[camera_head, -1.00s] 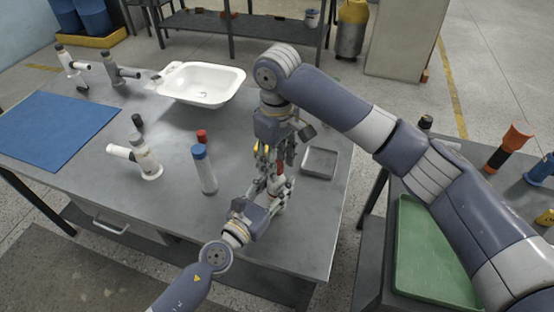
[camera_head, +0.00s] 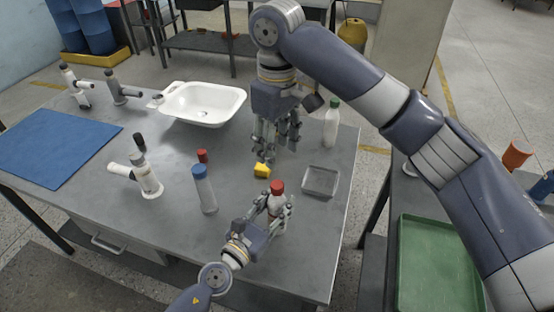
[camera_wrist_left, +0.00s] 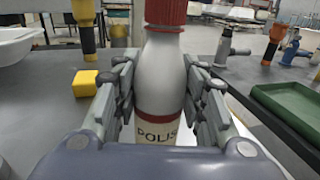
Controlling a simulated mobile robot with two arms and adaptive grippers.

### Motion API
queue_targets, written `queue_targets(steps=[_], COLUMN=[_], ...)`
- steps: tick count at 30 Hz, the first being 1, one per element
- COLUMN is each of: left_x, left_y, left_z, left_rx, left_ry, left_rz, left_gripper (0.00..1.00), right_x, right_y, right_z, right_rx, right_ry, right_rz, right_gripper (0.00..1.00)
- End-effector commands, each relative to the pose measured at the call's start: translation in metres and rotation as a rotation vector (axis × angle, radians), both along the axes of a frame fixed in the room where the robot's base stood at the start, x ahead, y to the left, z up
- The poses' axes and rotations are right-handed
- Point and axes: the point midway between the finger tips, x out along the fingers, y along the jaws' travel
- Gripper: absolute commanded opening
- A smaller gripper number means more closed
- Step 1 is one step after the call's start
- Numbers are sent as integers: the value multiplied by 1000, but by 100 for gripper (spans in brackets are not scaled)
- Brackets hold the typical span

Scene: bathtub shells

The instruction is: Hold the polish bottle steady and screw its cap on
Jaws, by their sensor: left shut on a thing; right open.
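The polish bottle (camera_head: 281,218) stands upright near the table's front right, white with a red cap (camera_head: 277,187) on its neck. My left gripper (camera_head: 275,207) is shut around its body; the left wrist view shows the fingers on both sides of the bottle (camera_wrist_left: 163,75) and its "POLIS" label. The red cap (camera_wrist_left: 166,12) sits straight on top there, its upper part cut off by the frame. I cannot tell how tight it is. My right gripper (camera_head: 275,140) is open, fingers pointing down, behind and above the bottle, apart from the cap.
A yellow block (camera_head: 262,171) lies just behind the bottle. A grey tray (camera_head: 320,181) and a green-capped bottle (camera_head: 331,125) stand to the right. A blue-capped bottle (camera_head: 204,190), a small red object (camera_head: 202,156) and a white fitting (camera_head: 148,178) are left. A white basin (camera_head: 203,103) stands further back.

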Motion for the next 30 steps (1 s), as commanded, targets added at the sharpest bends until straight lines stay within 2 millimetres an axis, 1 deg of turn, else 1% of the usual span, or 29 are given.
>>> queue_targets(steps=[1, 4, 13, 14, 15, 16, 26, 30], left_x=[0, 0, 0, 0, 0, 0, 0, -5], left_y=[0, 0, 0, 0, 0, 0, 0, 3], left_z=[0, 0, 0, 0, 0, 0, 0, -1], left_rx=[1, 1, 1, 1, 1, 1, 0, 4], left_ry=[1, 1, 1, 1, 1, 1, 0, 0], left_rz=[0, 0, 0, 0, 0, 0, 0, -1], left_gripper=[0, 0, 0, 45, 55, 61, 62, 62], right_x=[1, 0, 0, 0, 0, 0, 0, 0], right_y=[0, 0, 0, 0, 0, 0, 0, 0], right_z=[4, 8, 10, 10, 10, 10, 10, 10], right_rx=[-1, -1, 0, 0, 0, 0, 0, 0], right_ry=[-2, 0, 0, 0, 0, 0, 0, 0], right_rz=[-2, -2, -2, -1, -1, -1, -1, -1], right_gripper=[47, 47, 47, 47, 47, 47, 47, 47])
